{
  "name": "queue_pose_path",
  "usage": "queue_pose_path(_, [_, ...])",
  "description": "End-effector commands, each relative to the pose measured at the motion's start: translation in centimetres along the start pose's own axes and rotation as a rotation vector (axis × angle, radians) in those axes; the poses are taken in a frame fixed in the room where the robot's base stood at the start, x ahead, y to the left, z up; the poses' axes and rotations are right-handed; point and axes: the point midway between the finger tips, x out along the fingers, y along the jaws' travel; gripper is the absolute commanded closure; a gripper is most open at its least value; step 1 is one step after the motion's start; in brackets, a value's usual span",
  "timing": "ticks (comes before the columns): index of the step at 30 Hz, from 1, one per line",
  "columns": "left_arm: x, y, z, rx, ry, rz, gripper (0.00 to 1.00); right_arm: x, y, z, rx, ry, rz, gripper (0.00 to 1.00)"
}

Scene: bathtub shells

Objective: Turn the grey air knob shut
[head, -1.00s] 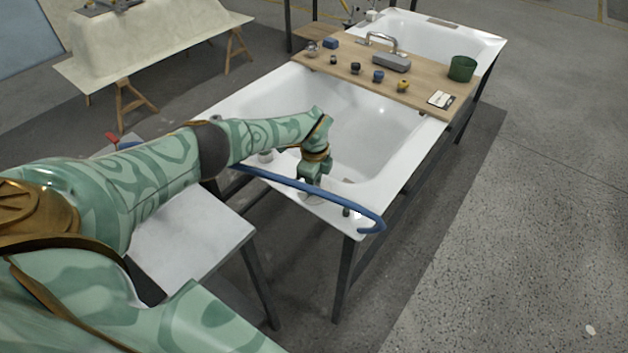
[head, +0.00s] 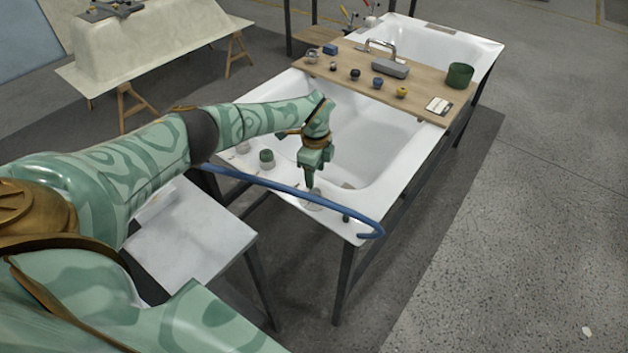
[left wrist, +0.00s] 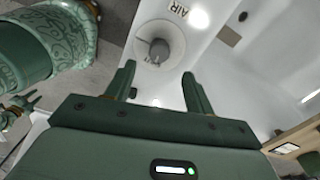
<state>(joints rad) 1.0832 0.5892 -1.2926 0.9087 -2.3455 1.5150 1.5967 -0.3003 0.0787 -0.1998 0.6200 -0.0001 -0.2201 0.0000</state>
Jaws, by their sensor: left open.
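The grey air knob (left wrist: 158,50) stands on a round white dial (left wrist: 146,36) on the near rim of the white bathtub shell (head: 395,185). The word AIR is printed beside the dial in the left wrist view. My left gripper (head: 310,184) points down over the rim. In the left wrist view its two fingers (left wrist: 160,85) are apart with nothing between them, and the knob lies beyond the tips, clear of them.
A green knob-like piece (head: 266,157) stands on the rim to the left.

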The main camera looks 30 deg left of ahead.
Motion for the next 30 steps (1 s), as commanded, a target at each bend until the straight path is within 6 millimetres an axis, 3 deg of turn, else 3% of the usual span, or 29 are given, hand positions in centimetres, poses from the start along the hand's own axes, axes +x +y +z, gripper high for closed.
queue_pose_path(1, [-2.0, 0.0, 0.1, 0.000, 0.000, -0.004, 0.46, -0.9, 0.1, -0.2, 0.000, 0.004, 0.001, 0.64])
queue_pose_path(6, [-6.0, -0.1, 0.0, 0.000, 0.000, -0.003, 0.46, -1.8, 0.1, -0.5, 0.000, 0.008, 0.003, 0.64])
queue_pose_path(12, [-8.6, 0.0, 0.0, -0.001, -0.001, 0.002, 0.46, -2.2, 0.2, -0.6, 0.000, 0.010, 0.003, 0.64])
queue_pose_path(30, [-9.2, 0.0, 0.0, -0.001, -0.001, 0.003, 0.46, -2.3, 0.2, -0.6, 0.000, 0.010, 0.003, 0.64])
